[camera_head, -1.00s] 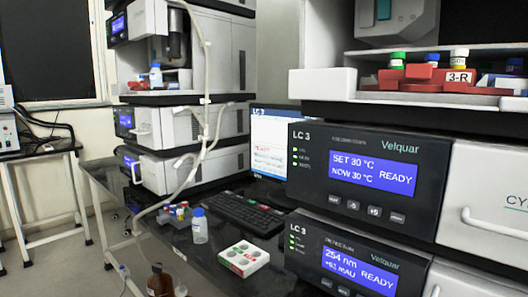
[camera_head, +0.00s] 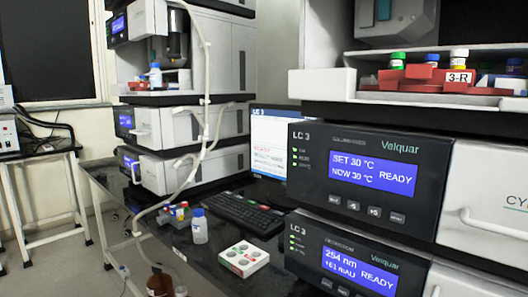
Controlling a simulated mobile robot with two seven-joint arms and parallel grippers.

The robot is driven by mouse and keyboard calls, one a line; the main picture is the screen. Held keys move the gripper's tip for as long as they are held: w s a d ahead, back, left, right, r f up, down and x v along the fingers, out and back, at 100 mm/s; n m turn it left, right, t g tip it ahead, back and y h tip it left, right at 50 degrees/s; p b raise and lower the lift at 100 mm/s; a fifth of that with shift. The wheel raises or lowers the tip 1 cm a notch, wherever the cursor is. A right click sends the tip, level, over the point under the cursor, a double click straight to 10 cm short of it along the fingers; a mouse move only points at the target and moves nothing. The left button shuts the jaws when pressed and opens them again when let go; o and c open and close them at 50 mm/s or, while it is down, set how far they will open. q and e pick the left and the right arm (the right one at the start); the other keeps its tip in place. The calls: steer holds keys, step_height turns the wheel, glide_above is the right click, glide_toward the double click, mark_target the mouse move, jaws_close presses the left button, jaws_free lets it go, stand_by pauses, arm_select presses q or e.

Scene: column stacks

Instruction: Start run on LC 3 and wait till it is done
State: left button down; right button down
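The LC 3 stack stands at the right. Its column oven front (camera_head: 369,172) reads "SET 30 °C, NOW 30 °C, READY" on a blue display, with green lights at its left. Below it the detector (camera_head: 352,262) reads 254 nm, a small mAU value and READY. Above, the open sampler bay holds a red rack (camera_head: 427,76) marked 3-R with several capped vials. The LC 3 computer screen (camera_head: 268,142) behind is lit, partly hidden by the stack; its text is too small to read. Neither gripper is in view.
A black keyboard (camera_head: 245,213) lies before the screen. A blue-capped bottle (camera_head: 200,227), a white vial box (camera_head: 242,259) and a small vial rack (camera_head: 174,215) stand on the dark bench. Another instrument stack (camera_head: 192,124) is at left, with a pale tube hanging down.

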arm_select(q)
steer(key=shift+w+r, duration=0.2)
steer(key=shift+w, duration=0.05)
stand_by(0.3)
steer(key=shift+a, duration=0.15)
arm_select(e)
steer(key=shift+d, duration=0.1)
